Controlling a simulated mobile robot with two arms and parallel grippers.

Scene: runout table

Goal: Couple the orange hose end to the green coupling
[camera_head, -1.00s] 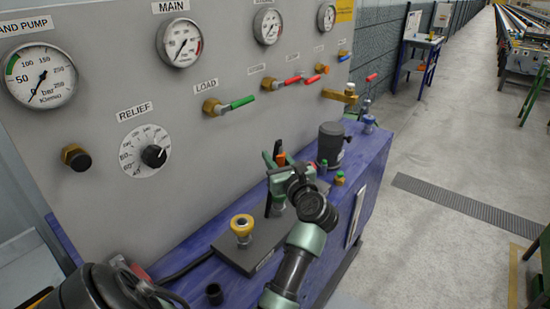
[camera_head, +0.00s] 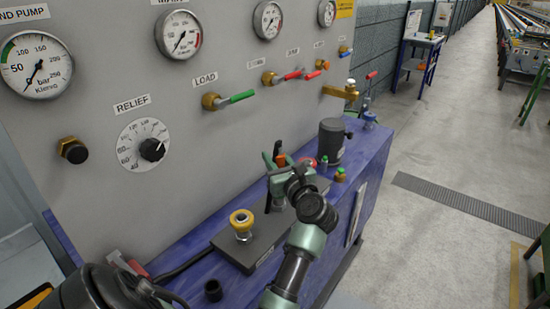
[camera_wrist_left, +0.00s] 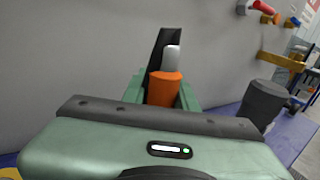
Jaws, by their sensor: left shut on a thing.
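My left gripper (camera_head: 281,168) is shut on the orange hose end (camera_head: 281,158) above the dark plate on the blue bench. In the left wrist view the orange hose end (camera_wrist_left: 165,88) stands between the green fingers, with a grey tip above it and a black part behind. A small brass fitting with a green top (camera_head: 340,175) stands to the right. My right gripper is not seen.
A yellow-ringed coupling (camera_head: 242,222) stands on the dark plate (camera_head: 235,250), left of the gripper. A dark grey cylinder (camera_head: 331,142) stands behind right. The grey gauge panel (camera_head: 110,80) rises close behind. The floor to the right is open.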

